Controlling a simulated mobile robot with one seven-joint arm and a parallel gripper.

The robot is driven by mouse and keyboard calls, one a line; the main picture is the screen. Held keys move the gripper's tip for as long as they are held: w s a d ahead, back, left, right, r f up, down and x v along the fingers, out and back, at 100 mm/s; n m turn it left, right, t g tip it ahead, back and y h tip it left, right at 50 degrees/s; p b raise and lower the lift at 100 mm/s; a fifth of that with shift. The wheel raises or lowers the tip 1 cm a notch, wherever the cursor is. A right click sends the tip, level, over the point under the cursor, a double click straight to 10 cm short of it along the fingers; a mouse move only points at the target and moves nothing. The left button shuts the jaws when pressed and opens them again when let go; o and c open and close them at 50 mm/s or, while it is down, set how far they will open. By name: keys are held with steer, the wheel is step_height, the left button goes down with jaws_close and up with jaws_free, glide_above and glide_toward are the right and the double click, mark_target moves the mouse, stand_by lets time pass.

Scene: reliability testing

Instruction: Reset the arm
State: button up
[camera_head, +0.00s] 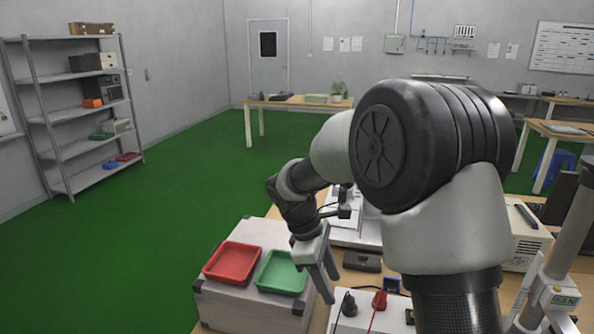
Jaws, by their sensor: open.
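My arm rises at the right of the head view and bends over to the left, hiding part of the workbench. My gripper (317,284) points down, with its two fingers apart and nothing seen between them. It is just right of the green tray (282,273), near the right edge of the white box (245,309). I cannot tell how high it is above the surface. The red tray (232,263) lies left of the green one on the same box. Both trays look empty.
A white device with black and red plugs (379,299) stands right of my gripper. A beige instrument (527,236) and a metal post (565,245) are further right. A metal shelf (75,150) stands at the left wall. The green floor (150,230) is clear.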

steer(key=s+d+r+m+t+y+p, duration=0.1)
steer(key=s+d+r+m, duration=0.15)
steer(key=s+r, duration=0.35)
steer(key=s+d+r+m+t+y+p, duration=0.15)
steer(key=s+r+m, duration=0.25)
steer(key=r, duration=0.4)
steer(key=s+d+r+m+t, duration=0.1)
steer(key=s+r+m, duration=0.1)
steer(key=s+m, duration=0.2)
steer(key=s+d+r+m+t+y, duration=0.1)
steer(key=s+m, duration=0.3)
steer(key=s, duration=0.4)
steer(key=shift+r+t+p, duration=0.35)
steer(key=shift+r+t, duration=0.3)
steer(key=shift+r, duration=0.15)
steer(key=shift+s+y, duration=0.1)
steer(key=shift+y, duration=0.15)
